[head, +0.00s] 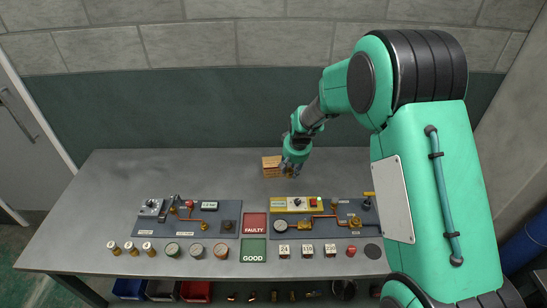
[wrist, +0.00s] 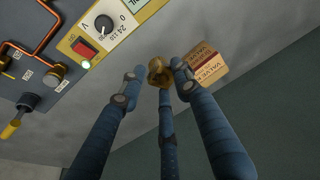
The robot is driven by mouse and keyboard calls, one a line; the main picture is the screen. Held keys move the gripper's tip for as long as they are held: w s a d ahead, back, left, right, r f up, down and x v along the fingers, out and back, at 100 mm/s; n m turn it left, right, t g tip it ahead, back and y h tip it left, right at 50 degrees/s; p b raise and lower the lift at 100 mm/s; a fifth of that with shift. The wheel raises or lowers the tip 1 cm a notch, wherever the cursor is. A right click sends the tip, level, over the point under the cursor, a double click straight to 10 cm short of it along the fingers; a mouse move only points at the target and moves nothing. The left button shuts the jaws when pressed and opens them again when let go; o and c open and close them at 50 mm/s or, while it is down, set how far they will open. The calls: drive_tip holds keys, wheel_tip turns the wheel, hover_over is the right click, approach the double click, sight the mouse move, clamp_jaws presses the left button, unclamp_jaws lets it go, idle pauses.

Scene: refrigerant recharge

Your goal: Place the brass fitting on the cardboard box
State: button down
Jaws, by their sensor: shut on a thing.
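My gripper (wrist: 160,82) is shut on the brass fitting (wrist: 157,70), which shows between its blue fingertips in the wrist view. The cardboard box (wrist: 208,62), with printed labels, sits just right of the fitting there, partly behind the right finger. In the head view the box (head: 270,166) stands at the back middle of the table. My gripper (head: 291,169) is close to the box's right side and covers part of it. The fitting is hidden in the head view. I cannot tell whether the fitting touches the box.
A left panel (head: 180,228) and a right panel (head: 335,236) with pipes lie on the table (head: 140,170). A red FAULTY mat (head: 254,219) and a green GOOD mat (head: 252,256) lie between them. Several gauges and small parts line the front. The table's back left is clear.

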drive_tip(key=a, duration=0.1)
drive_tip(key=s+a+p, duration=0.1)
drive_tip(key=a, duration=0.1)
drive_tip(key=shift+s+r, duration=0.35)
approach(274, 160)
drive_tip(key=shift+w+a+f, duration=0.3)
drive_tip(key=shift+w, duration=0.15)
idle(0.5)
drive_tip(key=shift+f, duration=1.75)
drive_tip(key=shift+f, duration=0.15)
